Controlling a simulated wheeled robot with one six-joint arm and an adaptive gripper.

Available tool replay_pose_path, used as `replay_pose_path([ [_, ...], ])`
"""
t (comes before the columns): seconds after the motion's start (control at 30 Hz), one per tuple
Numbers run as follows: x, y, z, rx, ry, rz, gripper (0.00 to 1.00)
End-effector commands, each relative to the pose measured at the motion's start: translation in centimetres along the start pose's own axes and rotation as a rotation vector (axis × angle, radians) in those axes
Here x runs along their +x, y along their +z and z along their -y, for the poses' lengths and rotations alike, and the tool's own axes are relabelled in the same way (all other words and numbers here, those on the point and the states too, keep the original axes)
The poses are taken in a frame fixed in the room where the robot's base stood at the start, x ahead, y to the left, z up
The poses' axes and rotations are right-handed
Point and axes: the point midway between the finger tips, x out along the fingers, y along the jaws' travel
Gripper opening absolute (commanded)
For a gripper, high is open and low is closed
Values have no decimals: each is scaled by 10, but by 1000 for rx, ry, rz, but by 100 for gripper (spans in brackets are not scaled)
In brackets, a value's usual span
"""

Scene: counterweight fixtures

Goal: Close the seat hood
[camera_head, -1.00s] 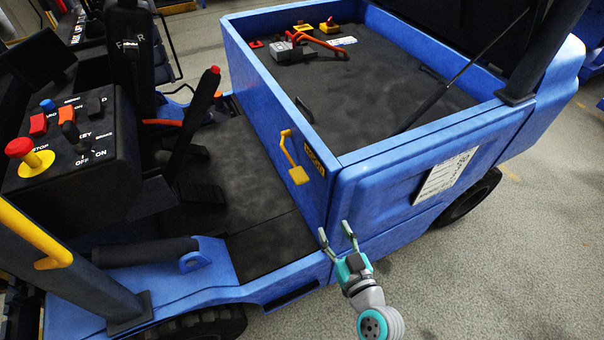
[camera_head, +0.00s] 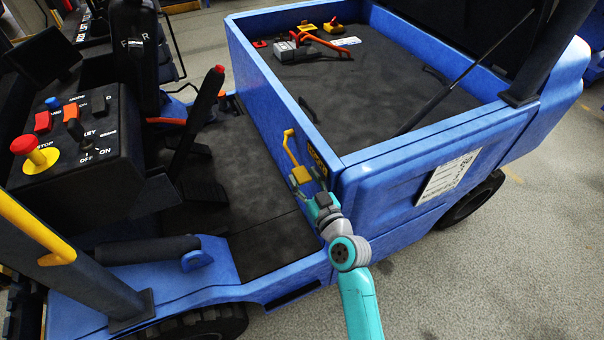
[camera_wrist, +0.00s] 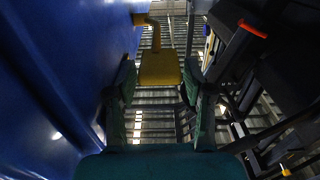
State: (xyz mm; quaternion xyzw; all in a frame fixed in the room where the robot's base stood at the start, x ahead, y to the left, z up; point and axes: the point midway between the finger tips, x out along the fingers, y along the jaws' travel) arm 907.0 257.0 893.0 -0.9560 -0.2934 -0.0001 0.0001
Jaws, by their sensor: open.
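The seat hood (camera_head: 460,25) is a dark panel standing raised at the top right, mostly cut off by the frame. A thin strut (camera_head: 468,70) runs up toward it from the open blue seat box (camera_head: 400,158). My gripper (camera_head: 307,183) is open at the paddle. In the wrist view my gripper (camera_wrist: 159,82) has one finger on either side of the yellow paddle (camera_wrist: 160,68), with slight gaps visible. Whether the fingers touch it cannot be told.
The box floor holds a grey block (camera_head: 285,52) with orange cables (camera_head: 330,48) and small yellow and red parts. A control console (camera_head: 75,140) and black levers stand left of the footwell. A dark post (camera_head: 545,50) rises at the right. Grey floor (camera_head: 500,270) is clear at the lower right.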

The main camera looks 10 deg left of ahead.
Motion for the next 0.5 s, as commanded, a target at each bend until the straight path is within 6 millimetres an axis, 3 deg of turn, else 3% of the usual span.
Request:
replay_pose_path([
  [0.2, 17, 0, 0, -1, 1, -1, 52],
  [0.5, 19, 0, 0, -1, 1, 0, 52],
])
